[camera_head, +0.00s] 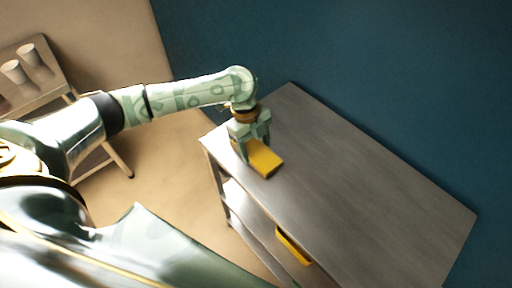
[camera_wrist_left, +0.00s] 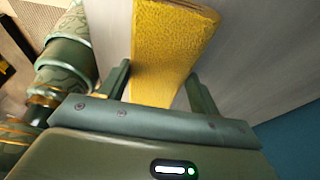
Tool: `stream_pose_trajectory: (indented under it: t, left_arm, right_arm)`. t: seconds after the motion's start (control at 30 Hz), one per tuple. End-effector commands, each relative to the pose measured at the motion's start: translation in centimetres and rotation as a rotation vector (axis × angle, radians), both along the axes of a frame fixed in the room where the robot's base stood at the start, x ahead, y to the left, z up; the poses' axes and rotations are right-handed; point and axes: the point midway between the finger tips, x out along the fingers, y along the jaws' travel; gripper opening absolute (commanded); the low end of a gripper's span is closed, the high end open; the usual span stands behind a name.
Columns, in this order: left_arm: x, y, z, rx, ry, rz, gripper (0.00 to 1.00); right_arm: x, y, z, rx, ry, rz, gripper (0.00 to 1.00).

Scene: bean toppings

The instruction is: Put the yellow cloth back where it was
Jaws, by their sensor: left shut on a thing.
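The yellow cloth (camera_head: 266,161) is a flat, folded rectangle at the near left end of the grey table top. It fills the top middle of the left wrist view (camera_wrist_left: 172,45). My left gripper (camera_head: 254,147) points down over the cloth and is shut on it. In the left wrist view, its two fingers (camera_wrist_left: 158,80) stand on either side of the cloth. I cannot tell whether the cloth rests on the table or is slightly raised. My right gripper is not in view.
The grey table (camera_head: 350,180) has a bare top to the right of the cloth. A yellow object (camera_head: 293,246) sits on the shelf below. At the far left, a small table (camera_head: 38,98) carries pale cups (camera_head: 14,71). A blue wall (camera_head: 400,70) stands behind.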

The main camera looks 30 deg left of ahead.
Motion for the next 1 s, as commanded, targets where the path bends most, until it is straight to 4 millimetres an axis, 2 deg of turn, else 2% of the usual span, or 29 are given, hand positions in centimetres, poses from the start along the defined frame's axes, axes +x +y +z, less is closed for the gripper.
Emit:
stream_pose_trajectory:
  t: [0.3, 0.33, 0.4, 0.67, 0.77, 0.87, 1.0]
  left_arm:
    - [0.0, 0.0, -0.3, 0.001, -0.001, 0.0, 0.45]
    - [0.0, 0.0, -0.3, 0.001, -0.001, 0.0, 0.66]
    - [0.0, 0.0, -0.3, 0.001, -0.001, 0.0, 0.85]
    - [0.0, 0.0, -0.2, 0.0, -0.002, 0.001, 0.85]
    - [0.1, 0.1, 0.4, 0.001, -0.003, 0.001, 0.85]
    - [0.3, 0.5, 2.1, 0.001, -0.006, 0.0, 0.85]
    - [0.6, 1.3, 5.5, 0.001, -0.008, 0.001, 0.85]
  right_arm:
    - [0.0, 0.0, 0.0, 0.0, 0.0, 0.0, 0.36]
    - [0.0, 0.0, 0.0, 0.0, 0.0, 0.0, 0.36]
    - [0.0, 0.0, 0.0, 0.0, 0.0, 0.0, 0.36]
    - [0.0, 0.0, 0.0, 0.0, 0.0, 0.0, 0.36]
    - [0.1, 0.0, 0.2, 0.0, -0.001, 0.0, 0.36]
    - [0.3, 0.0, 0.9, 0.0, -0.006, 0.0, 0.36]
    - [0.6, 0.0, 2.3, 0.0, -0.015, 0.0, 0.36]
